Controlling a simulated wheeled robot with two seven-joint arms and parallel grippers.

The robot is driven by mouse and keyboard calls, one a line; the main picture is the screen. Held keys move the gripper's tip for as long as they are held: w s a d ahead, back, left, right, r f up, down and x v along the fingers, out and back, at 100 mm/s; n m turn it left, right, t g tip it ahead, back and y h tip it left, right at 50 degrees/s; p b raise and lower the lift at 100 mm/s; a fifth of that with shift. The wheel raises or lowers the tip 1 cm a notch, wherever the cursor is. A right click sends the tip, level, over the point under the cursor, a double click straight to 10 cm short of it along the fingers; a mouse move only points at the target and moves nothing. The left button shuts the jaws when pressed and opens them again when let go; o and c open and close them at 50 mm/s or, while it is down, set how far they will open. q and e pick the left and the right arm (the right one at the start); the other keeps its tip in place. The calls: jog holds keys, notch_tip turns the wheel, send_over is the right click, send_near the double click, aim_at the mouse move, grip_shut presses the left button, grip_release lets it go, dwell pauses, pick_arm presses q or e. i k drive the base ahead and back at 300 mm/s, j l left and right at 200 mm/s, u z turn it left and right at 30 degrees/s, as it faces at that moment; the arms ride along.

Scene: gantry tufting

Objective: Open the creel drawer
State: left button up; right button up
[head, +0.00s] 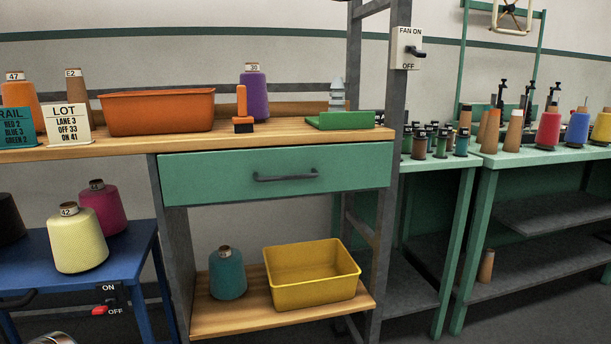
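Neither of my grippers can be made out in this view.
On the bench top stand an orange bin (158,112), a purple cone (254,95) and a green tray (340,120). Below the drawer, a shelf holds a teal cone (228,273) and a yellow bin (312,276). A blue cart (120,262) stands left. The space before the drawer looks clear.

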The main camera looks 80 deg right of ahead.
aim_at(192, 177)
jog(key=z, duration=2.55)
